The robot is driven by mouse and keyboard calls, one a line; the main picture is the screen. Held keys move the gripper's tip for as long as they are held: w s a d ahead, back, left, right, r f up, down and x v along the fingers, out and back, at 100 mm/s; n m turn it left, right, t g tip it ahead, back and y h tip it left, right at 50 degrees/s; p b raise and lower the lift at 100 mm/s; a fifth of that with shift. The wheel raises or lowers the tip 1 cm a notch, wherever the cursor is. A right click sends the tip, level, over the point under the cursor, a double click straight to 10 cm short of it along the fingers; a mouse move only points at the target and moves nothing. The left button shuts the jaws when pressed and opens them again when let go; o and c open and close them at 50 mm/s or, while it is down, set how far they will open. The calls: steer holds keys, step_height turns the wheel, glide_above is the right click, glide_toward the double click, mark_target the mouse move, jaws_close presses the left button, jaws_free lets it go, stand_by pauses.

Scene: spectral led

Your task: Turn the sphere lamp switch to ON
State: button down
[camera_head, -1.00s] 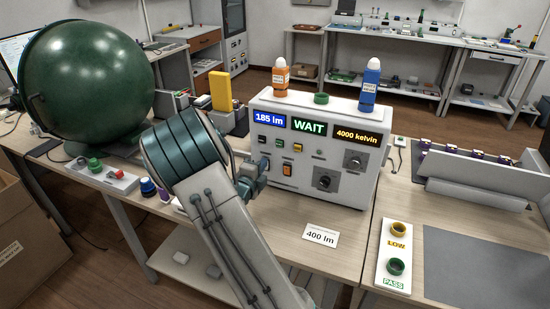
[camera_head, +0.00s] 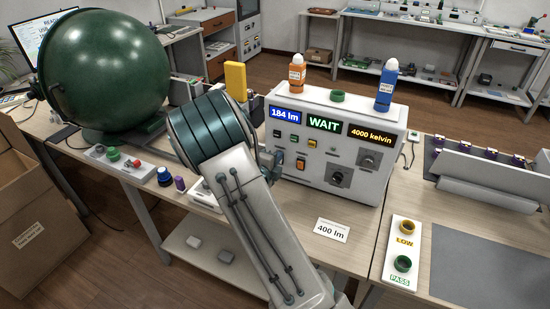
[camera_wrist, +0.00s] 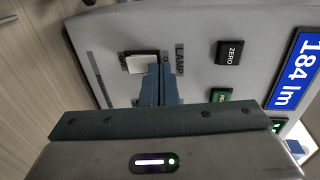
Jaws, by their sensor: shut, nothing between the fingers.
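The lamp switch (camera_wrist: 141,63) is a white rocker in a dark frame beside the LAMP label (camera_wrist: 180,60) on the grey panel, in the wrist view. My gripper (camera_wrist: 158,68) is shut and empty. Its blue fingertips are right beside the switch, between it and the label; I cannot tell if they touch it. In the head view my arm hides the switch, and my gripper (camera_head: 268,166) is partly hidden at the left of the control box (camera_head: 370,190). The box reads 184 lm, WAIT and 4000 kelvin. The green sphere (camera_head: 105,70) stands at the left.
Orange (camera_head: 297,72) and blue (camera_head: 386,85) bottles and a green ring (camera_head: 337,96) sit on the box. A 400 lm card (camera_head: 332,230) lies in front. A LOW/PASS plate (camera_head: 403,250) is at right.

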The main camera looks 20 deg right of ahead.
steer(key=v, duration=1.4)
steer(key=shift+p, duration=0.35)
